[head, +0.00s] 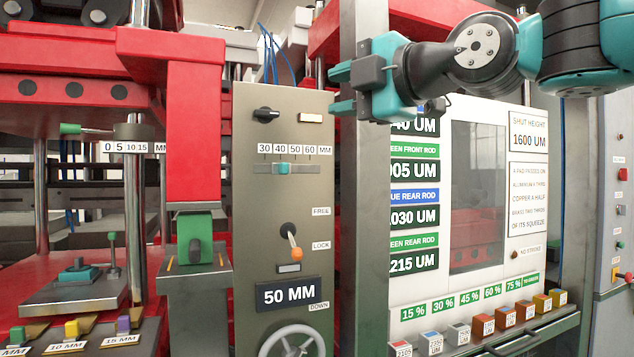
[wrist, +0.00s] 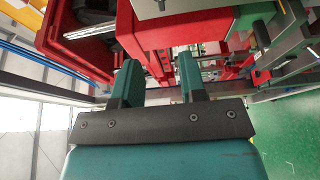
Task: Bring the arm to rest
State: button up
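My gripper (head: 343,90) is at the upper middle of the head view, in front of the grey post and the upper left of the white readout board. Its teal fingers point left. In the wrist view my gripper (wrist: 158,80) shows two teal fingers standing apart with a clear gap and nothing between them. My arm runs from the gripper to the upper right of the head view. The gripper appears to touch nothing.
A control panel (head: 255,215) with a lever (head: 292,240) and handwheel (head: 292,342) stands below left. The readout board (head: 470,270) is behind my arm. Several coloured blocks (head: 505,317) line a shelf at lower right. A red press (head: 192,120) fills the left.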

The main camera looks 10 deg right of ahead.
jog(key=s+d+f+m+g+h, duration=0.1)
jog(key=s+f+m+g, duration=0.15)
jog(key=f, duration=0.55)
jog(key=s+f+m+g+h, duration=0.2)
jog(key=s+f+m, duration=0.15)
jog(key=f, duration=0.45)
jog(key=s+d+f+m+g+h, duration=0.1)
jog(key=s+f+m+g, duration=0.2)
jog(key=f, duration=0.4)
jog(key=s+d+f+m+g+h+p, duration=0.1)
jog(key=s+d+f+m+g+h, duration=0.2)
jog(key=s+f+m+g, duration=0.3)
jog(key=s+d+f+m, duration=0.1)
jog(key=s+f+m, duration=0.2)
jog(key=s+f, duration=0.4)
jog(key=shift+s+f+m, duration=0.3)
jog(key=shift+f+m, duration=0.1)
jog(key=shift+f, duration=0.3)
